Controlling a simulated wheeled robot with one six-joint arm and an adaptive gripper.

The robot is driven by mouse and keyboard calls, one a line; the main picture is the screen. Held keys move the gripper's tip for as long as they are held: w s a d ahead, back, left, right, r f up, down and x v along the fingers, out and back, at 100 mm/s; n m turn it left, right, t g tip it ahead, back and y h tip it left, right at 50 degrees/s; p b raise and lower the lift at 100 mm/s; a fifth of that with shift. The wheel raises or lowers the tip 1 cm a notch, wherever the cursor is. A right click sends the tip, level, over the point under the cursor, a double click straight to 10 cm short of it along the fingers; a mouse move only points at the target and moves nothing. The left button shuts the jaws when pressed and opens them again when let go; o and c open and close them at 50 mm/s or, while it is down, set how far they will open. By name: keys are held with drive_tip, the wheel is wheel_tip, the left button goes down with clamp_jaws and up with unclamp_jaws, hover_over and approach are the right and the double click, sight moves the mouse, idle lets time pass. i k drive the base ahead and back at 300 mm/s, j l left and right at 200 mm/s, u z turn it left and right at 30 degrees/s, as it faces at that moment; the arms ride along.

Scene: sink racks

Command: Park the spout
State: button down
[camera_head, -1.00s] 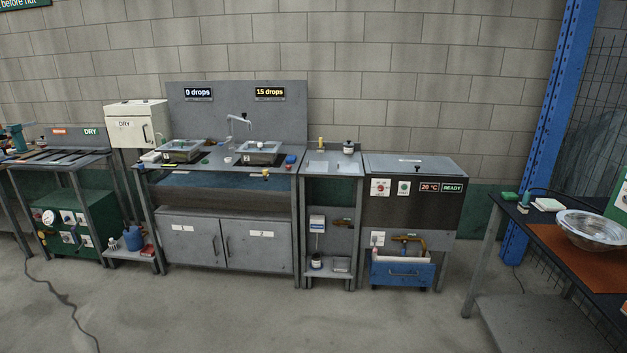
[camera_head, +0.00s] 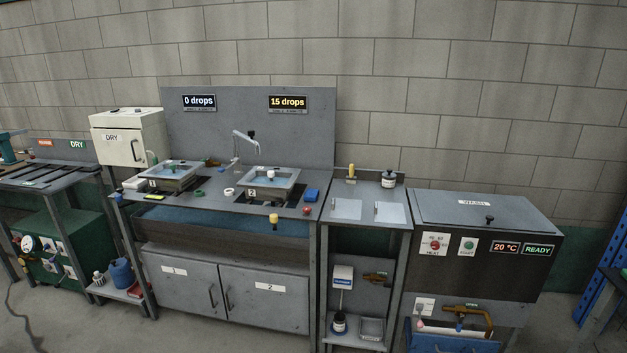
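The pale spout (camera_head: 243,140) rises from the back of the sink counter, in front of the grey back panel. Its upper end leans left and its other end reaches down to the right, toward the right-hand basin. The left basin (camera_head: 150,184) is marked 1 and the right basin (camera_head: 290,190) is marked 2. The display above the left basin (camera_head: 199,102) reads 0 drops; the one above the right basin (camera_head: 287,102) reads 15 drops. Whether water runs from the spout is too small to tell. My gripper is not in view.
A side stand (camera_head: 384,225) with two pale plates and a grey wash unit (camera_head: 473,208) adjoin the counter on the right. A white DRY box (camera_head: 128,137) and a dark bench (camera_head: 45,172) stand at left. Floor shows at lower left.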

sight(251, 132)
drive_tip(key=i+j+u, duration=0.1)
drive_tip(key=i+u, duration=0.2)
drive_tip(key=i, duration=0.3)
drive_tip(key=i+u, duration=0.35)
drive_tip(key=i, duration=0.2)
drive_tip(key=i+l+u, duration=0.3)
drive_tip(key=i, duration=0.3)
